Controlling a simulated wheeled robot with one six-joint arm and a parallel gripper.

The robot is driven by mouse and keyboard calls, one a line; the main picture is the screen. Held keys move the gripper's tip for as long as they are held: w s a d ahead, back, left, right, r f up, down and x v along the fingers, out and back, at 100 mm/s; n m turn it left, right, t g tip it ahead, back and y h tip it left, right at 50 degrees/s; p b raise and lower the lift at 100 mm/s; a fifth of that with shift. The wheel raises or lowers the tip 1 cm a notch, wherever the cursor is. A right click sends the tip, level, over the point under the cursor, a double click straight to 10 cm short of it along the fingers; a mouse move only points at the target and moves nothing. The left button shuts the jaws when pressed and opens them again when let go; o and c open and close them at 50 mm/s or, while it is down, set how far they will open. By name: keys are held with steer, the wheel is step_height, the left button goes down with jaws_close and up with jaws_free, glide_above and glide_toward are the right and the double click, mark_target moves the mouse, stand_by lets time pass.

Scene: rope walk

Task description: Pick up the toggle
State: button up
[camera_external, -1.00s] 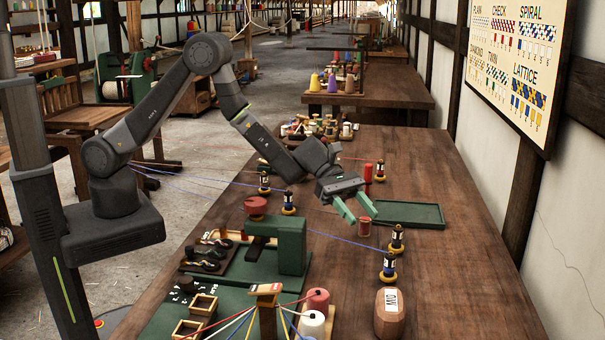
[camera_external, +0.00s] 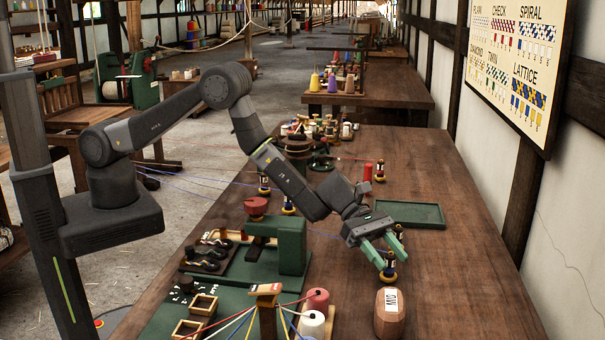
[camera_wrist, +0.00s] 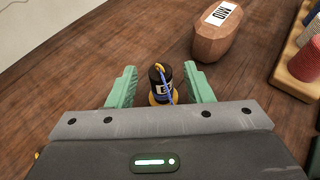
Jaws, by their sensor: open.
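No thing in view is marked as the toggle, so I cannot tell for certain which it is. A black spool-like piece (camera_external: 388,273) with a yellow base, a white label and a blue cord stands upright on the table; it also shows in the wrist view (camera_wrist: 155,88). My gripper (camera_external: 391,262) points down over it. In the wrist view my gripper (camera_wrist: 160,72) is open, with one green finger on each side of the piece and gaps visible between. Nothing is held.
A brown wooden block marked MID (camera_external: 389,315) stands just in front, close to the fingers. Red and white spools (camera_external: 312,322) stand to its left. A green tray (camera_external: 411,213) lies behind. A green stand (camera_external: 292,248) is to the left. The right table side is clear.

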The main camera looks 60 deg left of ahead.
steer(key=shift+s+d+f, duration=0.1)
steer(key=shift+d+f, duration=0.1)
steer(key=shift+d, duration=0.4)
steer(key=shift+c, duration=0.4)
jaws_close()
steer(key=shift+r, duration=0.1)
